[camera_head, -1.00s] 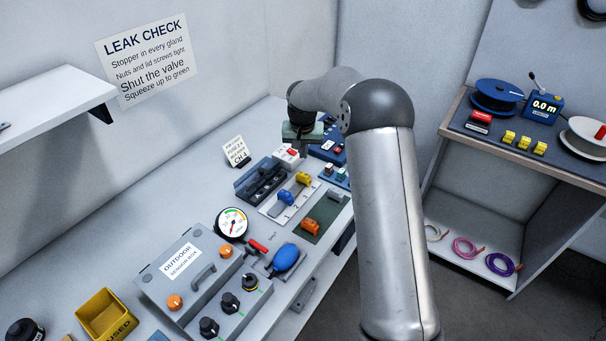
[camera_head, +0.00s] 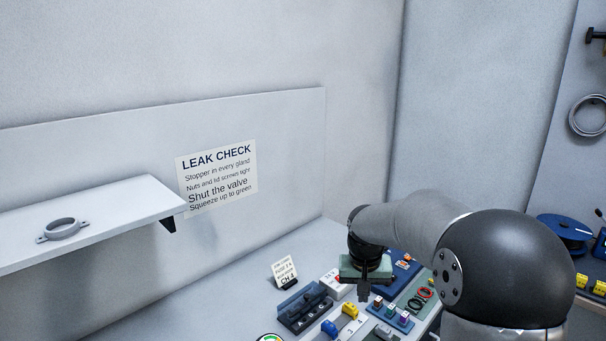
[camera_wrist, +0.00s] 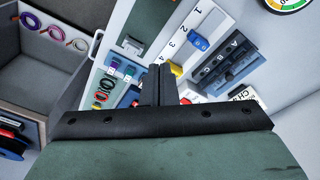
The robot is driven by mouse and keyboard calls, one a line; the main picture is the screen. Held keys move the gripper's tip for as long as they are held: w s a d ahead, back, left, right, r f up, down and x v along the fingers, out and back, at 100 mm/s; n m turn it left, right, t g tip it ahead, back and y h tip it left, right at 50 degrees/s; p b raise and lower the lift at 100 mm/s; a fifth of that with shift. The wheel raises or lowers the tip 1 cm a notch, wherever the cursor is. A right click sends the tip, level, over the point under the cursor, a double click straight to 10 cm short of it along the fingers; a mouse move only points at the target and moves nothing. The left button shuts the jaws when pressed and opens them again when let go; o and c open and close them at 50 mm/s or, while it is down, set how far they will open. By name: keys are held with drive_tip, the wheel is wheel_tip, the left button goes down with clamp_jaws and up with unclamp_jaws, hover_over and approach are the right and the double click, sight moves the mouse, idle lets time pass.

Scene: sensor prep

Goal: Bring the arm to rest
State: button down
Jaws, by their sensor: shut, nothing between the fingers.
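My gripper (camera_head: 364,291) hangs over the back part of the workbench, above the small parts there. In the wrist view its fingers (camera_wrist: 160,84) are together with nothing between them. My arm reaches in from the lower right of the head view and hides part of the bench. The bench top (camera_head: 240,300) shows bare at the left of the parts.
Below are a dark block with slots (camera_head: 304,308), a blue lever (camera_head: 329,328), a yellow lever (camera_head: 349,310) and a CH.4 card (camera_head: 285,270). A blue spool (camera_head: 566,232) stands at right.

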drive_tip(key=s+n+g, duration=0.1)
drive_tip(key=s, duration=2.8)
drive_tip(key=shift+s+n+y, duration=0.25)
drive_tip(key=shift+n+y, duration=0.15)
drive_tip(key=shift+d, duration=0.1)
